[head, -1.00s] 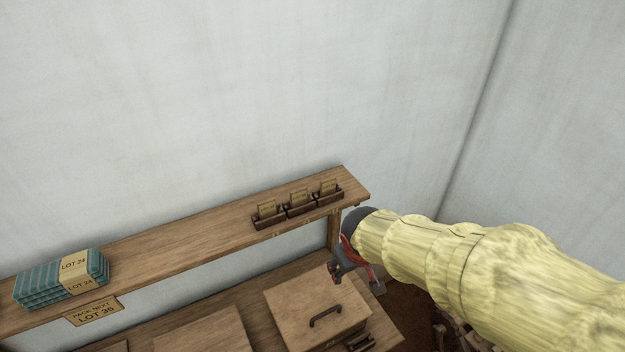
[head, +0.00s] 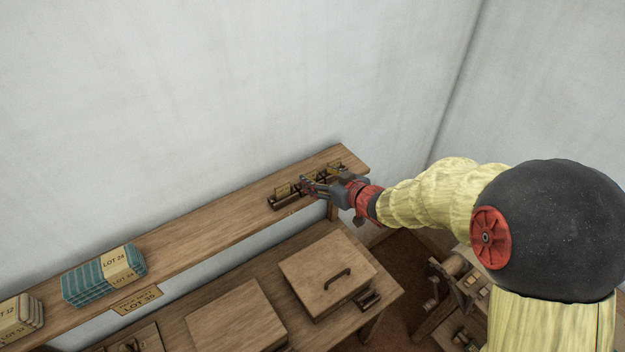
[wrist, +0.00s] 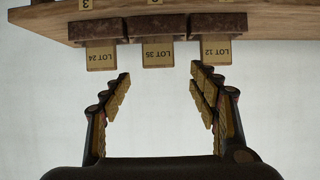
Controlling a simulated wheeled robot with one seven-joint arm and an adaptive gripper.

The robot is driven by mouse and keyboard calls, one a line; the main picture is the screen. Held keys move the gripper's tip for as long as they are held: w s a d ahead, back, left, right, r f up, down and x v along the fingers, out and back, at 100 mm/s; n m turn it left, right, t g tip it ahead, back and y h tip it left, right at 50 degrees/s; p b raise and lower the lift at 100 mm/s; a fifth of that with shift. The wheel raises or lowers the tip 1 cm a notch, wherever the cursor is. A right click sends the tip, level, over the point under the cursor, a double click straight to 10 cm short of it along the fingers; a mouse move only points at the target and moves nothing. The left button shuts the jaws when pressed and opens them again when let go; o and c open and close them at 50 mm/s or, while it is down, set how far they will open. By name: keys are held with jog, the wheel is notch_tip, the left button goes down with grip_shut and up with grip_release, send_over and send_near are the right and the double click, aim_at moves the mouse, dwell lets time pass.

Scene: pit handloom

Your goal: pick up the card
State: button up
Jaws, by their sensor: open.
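Three small tan cards stand in brown wooden holders side by side on the shelf's right end. In the wrist view, where they look upside down, they read LOT 24 (wrist: 100,56), LOT 35 (wrist: 157,53) and LOT 12 (wrist: 215,51). My gripper (wrist: 160,74) is open and empty, its fingertips spread on either side of the LOT 35 card's line and just short of it. In the head view my gripper (head: 308,187) is at the holders (head: 285,200) and hides part of them and the cards.
The long wooden shelf (head: 215,215) carries a teal LOT 24 stack (head: 103,275), a LOT 12 stack (head: 18,318) and a sign reading LOT 35 (head: 137,299). Below is a bench with a handled wooden lid (head: 325,270). The wall stands close behind.

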aim_at(310, 172)
jog(key=p+x, duration=0.1)
jog(key=x, duration=0.6)
jog(key=shift+w, duration=0.1)
jog(key=shift+d, duration=0.1)
jog(key=shift+c, duration=0.4)
jog(key=c, duration=0.9)
